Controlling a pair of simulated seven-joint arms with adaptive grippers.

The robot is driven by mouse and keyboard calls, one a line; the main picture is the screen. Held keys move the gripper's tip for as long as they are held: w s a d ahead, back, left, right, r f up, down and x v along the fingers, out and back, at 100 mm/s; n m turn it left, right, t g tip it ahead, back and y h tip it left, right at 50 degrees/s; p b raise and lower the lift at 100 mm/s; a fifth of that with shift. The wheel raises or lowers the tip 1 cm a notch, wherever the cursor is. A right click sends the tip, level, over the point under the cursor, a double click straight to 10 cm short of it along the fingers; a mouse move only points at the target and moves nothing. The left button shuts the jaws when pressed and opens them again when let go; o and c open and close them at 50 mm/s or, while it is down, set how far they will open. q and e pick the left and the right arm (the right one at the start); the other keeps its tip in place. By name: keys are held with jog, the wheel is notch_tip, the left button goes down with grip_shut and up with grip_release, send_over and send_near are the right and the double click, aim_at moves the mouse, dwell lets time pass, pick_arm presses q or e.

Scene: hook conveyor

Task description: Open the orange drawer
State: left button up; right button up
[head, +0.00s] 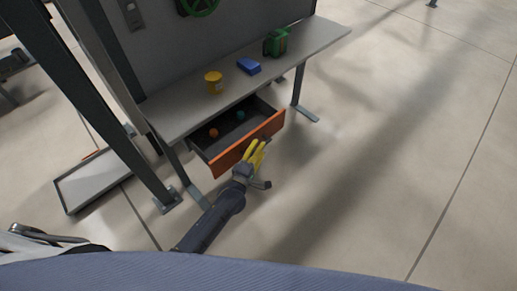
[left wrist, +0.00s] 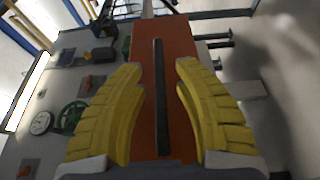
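The orange drawer (head: 249,143) is pulled out from under the grey workbench, its dark inside showing. An orange ball (head: 213,132) and a teal ball (head: 240,115) lie in it. My left gripper (head: 258,150) is at the right part of the drawer's front. In the left wrist view, the orange drawer front (left wrist: 178,48) fills the middle, with a long dark handle (left wrist: 160,100) on it. The yellow fingers of my left gripper (left wrist: 160,66) are apart on either side of the handle, with gaps to it. My right gripper is not in view.
On the workbench top (head: 180,115) stand a yellow can (head: 213,83), a blue box (head: 249,66) and a green object (head: 276,43). A grey tray-like platform (head: 95,181) and a dark post (head: 95,100) are at left. The floor at right is clear.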

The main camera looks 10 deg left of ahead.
pick_arm(q)
jog(key=v, duration=1.2)
dwell(0.6)
jog(key=s+a+f+m+g+y, duration=0.1)
jog(key=s+a+f+m+g, duration=0.2)
jog(key=f, duration=0.7)
jog(key=s+a+f+m+g, duration=0.1)
jog(key=s+f+m+g, duration=0.1)
jog(key=s+f+m, duration=0.6)
jog(key=s+a+f+m+g+y, duration=0.1)
jog(key=s+a+f+m+g, duration=0.15)
jog(key=f, duration=0.85)
jog(key=s+a+f+m+g+y, duration=0.1)
jog(key=s+f, duration=0.4)
jog(key=s, duration=0.5)
jog(key=s+a+f+m+g+y, duration=0.1)
jog(key=s+a+f+g, duration=0.3)
jog(key=s, duration=0.6)
jog(key=s+a+f+m+g+y, duration=0.1)
jog(key=s+a+f+m+g, duration=0.2)
jog(key=s+f, duration=0.5)
jog(key=shift+s+a, duration=0.2)
jog(key=shift+s, duration=0.75)
